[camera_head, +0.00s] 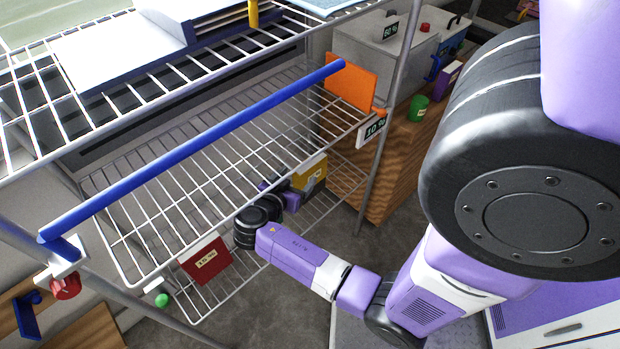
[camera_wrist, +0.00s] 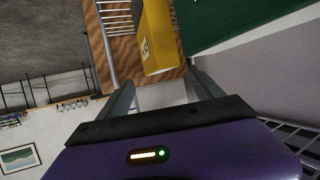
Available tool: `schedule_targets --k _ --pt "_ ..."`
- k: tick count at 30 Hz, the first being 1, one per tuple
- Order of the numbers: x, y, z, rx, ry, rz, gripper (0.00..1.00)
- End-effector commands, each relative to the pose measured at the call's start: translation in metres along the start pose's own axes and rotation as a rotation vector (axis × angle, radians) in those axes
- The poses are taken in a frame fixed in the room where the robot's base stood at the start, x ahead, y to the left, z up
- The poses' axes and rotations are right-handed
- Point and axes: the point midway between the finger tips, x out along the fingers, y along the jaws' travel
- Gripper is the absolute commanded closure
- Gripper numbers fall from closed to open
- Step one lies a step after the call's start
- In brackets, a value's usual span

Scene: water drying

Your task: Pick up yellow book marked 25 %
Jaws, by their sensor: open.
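The yellow book (camera_head: 309,176) stands upright on the lower wire shelf, at its right end in the head view. Its label is too small to read there. In the wrist view the yellow book (camera_wrist: 162,38) stands just beyond my fingertips, with a pale label on its face. My gripper (camera_wrist: 165,88) is open and empty, its two fingers pointing at the book's near end. In the head view my gripper (camera_head: 287,188) is beside the book's left side, beneath the upper wire shelf and partly hidden by its wires.
A red book (camera_head: 207,260) marked 15 % stands on the lower shelf to the left. The upper wire shelf (camera_head: 220,150) with a blue rail (camera_head: 200,148) is above my wrist. A wooden cabinet (camera_head: 385,165) stands behind the rack's right post. Floor in front is clear.

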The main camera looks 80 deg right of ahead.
Motion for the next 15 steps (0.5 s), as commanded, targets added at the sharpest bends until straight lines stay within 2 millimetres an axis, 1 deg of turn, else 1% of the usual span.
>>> schedule_targets --k 5,7,15 --pt "0.009 0.0 -0.004 0.001 0.0 0.002 0.24" --pt "0.016 0.001 -0.008 0.001 0.0 0.003 0.24" --pt "0.058 0.0 -0.008 0.001 0.0 0.003 0.24"
